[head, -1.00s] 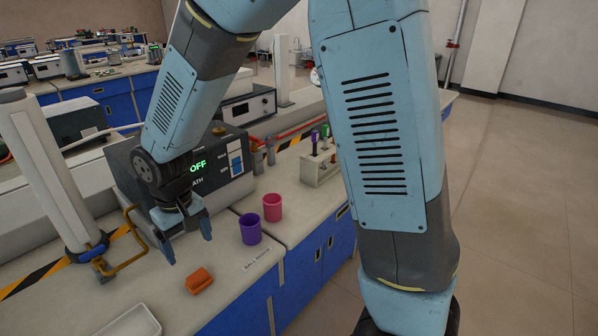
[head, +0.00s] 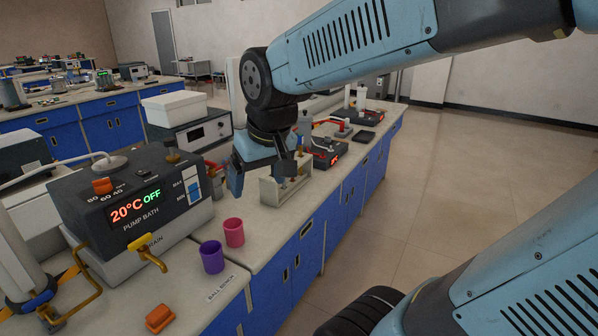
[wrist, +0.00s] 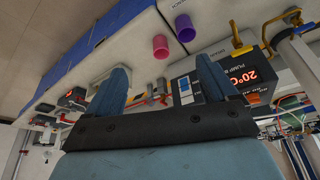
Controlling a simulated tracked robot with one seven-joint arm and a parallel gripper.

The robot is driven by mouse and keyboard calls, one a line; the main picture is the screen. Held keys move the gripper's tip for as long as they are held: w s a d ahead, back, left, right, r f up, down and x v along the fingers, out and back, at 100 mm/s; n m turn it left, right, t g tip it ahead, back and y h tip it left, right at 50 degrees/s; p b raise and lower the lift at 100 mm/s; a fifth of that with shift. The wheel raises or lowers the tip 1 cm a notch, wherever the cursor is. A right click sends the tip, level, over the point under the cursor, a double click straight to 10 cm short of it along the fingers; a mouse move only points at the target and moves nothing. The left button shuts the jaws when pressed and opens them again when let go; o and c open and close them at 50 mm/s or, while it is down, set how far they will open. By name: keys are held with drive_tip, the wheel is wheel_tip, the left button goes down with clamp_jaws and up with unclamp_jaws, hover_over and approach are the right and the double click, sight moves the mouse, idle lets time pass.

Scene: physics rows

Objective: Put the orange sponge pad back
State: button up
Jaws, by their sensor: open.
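The orange sponge pad (head: 160,318) lies on the light bench top near its front edge, at the bottom left of the head view. I cannot make it out in the wrist view. My gripper (head: 266,182) is open and appears empty, above the bench and in front of a small rack, well to the right of the pad and beyond the two cups. In the wrist view its two blue fingers (wrist: 162,78) stand wide apart with nothing between them.
A purple cup (head: 212,257) and a pink cup (head: 234,232) stand near the "BALL BENCH" label (head: 222,288). The pump bath (head: 135,213) is behind them. A rack (head: 285,187) is close to my gripper. Bare bench top lies around the pad.

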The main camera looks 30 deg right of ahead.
drive_tip(key=s+d+r+m+t, duration=0.1)
drive_tip(key=s+d+r, duration=0.1)
drive_tip(key=s+d, duration=0.3)
drive_tip(key=shift+s+d+r+h, duration=0.15)
drive_tip(key=shift+s+r+h, duration=0.15)
drive_tip(key=shift+s, duration=0.1)
